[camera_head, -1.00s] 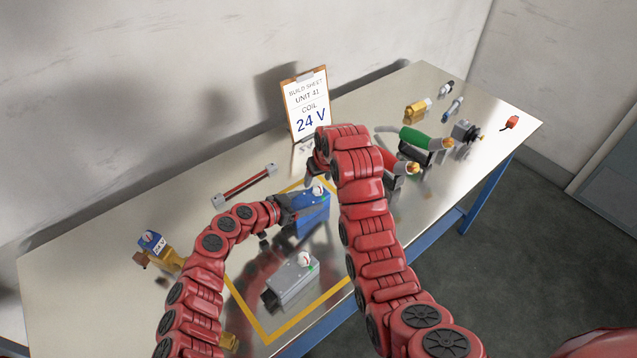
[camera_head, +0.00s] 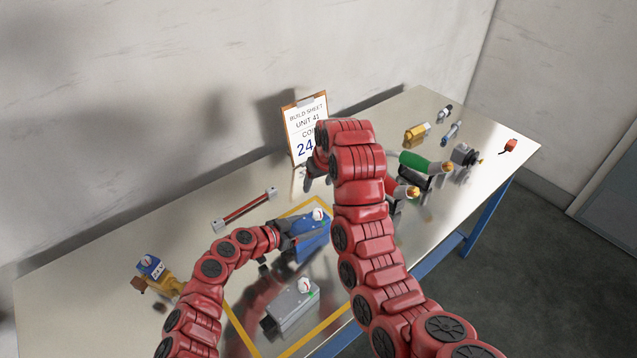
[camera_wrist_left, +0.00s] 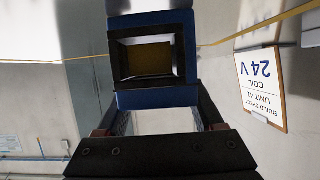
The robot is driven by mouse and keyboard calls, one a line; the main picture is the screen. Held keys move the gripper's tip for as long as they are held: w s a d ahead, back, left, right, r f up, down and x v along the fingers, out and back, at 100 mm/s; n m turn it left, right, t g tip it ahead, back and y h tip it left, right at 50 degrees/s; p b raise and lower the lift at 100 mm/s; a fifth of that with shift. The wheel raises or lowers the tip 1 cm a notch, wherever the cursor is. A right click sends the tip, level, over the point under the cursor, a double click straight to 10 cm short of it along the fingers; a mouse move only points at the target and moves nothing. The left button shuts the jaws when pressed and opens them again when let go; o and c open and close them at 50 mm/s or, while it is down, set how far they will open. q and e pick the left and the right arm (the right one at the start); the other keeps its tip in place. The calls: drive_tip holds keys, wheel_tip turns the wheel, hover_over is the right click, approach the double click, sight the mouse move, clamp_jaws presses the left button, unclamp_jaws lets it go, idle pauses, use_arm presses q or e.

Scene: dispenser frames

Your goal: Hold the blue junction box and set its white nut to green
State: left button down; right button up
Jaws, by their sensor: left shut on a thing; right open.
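The blue junction box (camera_head: 312,246) stands in the yellow-outlined area of the bench. Its white nut (camera_head: 318,214) is on top, with a small red mark on it; the exact setting is too small to read. My left gripper (camera_head: 292,236) is shut on the box from the left. In the left wrist view the box (camera_wrist_left: 150,18) shows its blue edges around a dark, hollow-looking face between the fingers. My right gripper (camera_head: 314,174) is open and empty above and behind the nut, apart from it. Its fingers are partly hidden by my right wrist.
A grey box (camera_head: 292,308) with a similar white nut stands in front. A red bar (camera_head: 245,210) and a brass valve with a blue top (camera_head: 151,266) lie left. The build sheet (camera_head: 304,112) stands behind. Green-handled (camera_head: 418,162) and other parts are at right.

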use_arm(q)
unclamp_jaws()
